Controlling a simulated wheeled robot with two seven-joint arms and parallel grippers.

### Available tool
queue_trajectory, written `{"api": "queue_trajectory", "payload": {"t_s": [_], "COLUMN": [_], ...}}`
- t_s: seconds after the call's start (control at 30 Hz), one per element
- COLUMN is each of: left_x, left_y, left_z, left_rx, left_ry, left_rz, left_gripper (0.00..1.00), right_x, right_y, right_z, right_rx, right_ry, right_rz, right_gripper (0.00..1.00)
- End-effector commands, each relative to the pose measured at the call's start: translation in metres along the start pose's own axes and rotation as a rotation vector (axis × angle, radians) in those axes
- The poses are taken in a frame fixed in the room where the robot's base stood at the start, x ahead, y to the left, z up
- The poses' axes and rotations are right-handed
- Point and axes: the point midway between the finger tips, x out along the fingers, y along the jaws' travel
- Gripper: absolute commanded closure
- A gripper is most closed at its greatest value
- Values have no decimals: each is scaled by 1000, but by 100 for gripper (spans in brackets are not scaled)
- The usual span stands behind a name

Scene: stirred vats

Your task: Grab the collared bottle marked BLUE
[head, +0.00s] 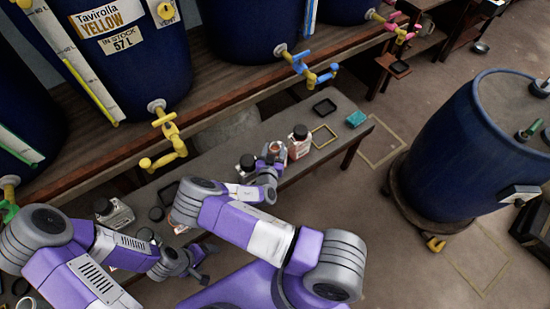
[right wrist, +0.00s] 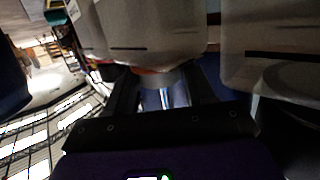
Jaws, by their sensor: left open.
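My right gripper (head: 272,155) is at a bottle on the narrow bench, among the bottles. In the right wrist view its two dark fingers (right wrist: 162,92) stand on either side of a greyish neck below a pale bottle (right wrist: 150,32) with an orange-red edge. I cannot tell whether they press on it. A bottle with a black cap and red-white label (head: 299,143) stands just right of this gripper. A dark-capped bottle (head: 247,163) is just left, partly hidden. A pale bottle (head: 114,215) stands further left. My left gripper (head: 180,265) is open, low at the bench. No BLUE label is readable.
Blue vats with coloured taps line the shelf behind; a yellow tap (head: 168,135) and a blue tap (head: 312,70) overhang the bench. Black trays (head: 325,107) and a teal block (head: 356,118) lie at the bench's right end. A blue drum (head: 460,150) stands right.

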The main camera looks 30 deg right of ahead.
Motion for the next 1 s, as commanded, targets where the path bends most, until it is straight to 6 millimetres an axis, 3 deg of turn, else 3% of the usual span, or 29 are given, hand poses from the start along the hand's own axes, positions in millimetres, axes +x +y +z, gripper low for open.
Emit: {"api": "queue_trajectory", "payload": {"t_s": [0.03,0.33,0.67,1.0], "left_x": [0,0,-4,-28], "left_y": [0,0,1,11], "left_z": [0,0,0,1], "left_rx": [0,0,0,0], "left_ry": [0,0,0,0], "left_rz": [0,0,0,0], "left_gripper": [18,18,18,18], "right_x": [0,0,-2,-15], "right_y": [0,0,0,0], "right_z": [0,0,-9,-74], "right_rx": [0,0,1,2], "right_ry": [0,0,1,2], "right_rz": [0,0,1,1], "right_gripper": [55,100,100,100]}}
